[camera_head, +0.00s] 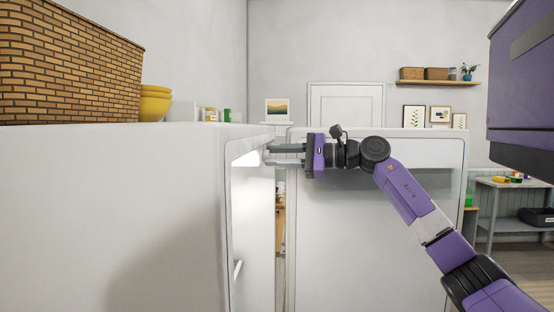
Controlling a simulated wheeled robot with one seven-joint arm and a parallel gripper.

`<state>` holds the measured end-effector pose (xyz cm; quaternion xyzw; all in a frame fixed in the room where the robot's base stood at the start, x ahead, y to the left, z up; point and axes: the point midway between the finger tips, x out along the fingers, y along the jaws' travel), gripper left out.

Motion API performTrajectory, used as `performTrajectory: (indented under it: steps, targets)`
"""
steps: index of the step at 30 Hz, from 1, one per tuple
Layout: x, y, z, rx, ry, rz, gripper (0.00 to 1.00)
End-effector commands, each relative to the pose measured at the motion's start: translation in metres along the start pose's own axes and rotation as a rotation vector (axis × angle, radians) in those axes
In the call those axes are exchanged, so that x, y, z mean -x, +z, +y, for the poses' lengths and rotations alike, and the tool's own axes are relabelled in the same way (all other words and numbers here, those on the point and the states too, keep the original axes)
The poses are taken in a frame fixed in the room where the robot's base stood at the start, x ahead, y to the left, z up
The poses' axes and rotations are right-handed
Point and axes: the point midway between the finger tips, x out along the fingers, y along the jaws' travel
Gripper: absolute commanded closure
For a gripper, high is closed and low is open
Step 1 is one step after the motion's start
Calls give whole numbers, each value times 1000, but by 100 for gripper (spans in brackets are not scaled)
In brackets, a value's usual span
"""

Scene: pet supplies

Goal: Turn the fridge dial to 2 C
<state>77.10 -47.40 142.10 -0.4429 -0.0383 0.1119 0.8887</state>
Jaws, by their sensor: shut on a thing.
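The white fridge (110,220) fills the left side, with its lit interior (252,200) showing at a steep angle through the open front. A white panel (380,235), which looks like its open door, stands upright behind my arm. My gripper (268,156) reaches left from the picture's middle, its two fingers level and their tips at the upper part of the fridge opening. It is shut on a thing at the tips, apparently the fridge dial. The dial itself and its marks cannot be made out from here.
On the fridge top stand a wicker basket (70,65), yellow bowls (155,102) and small jars (211,115). A purple body (522,85) is at the upper right, above a grey side table (515,185). A narrow gap separates the fridge front from the panel.

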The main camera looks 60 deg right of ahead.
Motion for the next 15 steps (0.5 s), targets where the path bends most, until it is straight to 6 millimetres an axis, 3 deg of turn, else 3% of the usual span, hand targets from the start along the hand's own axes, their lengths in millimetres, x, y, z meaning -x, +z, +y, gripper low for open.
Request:
performTrajectory:
  steps: [15]
  targets:
    - [0,1,-2,-476,71,35,100]
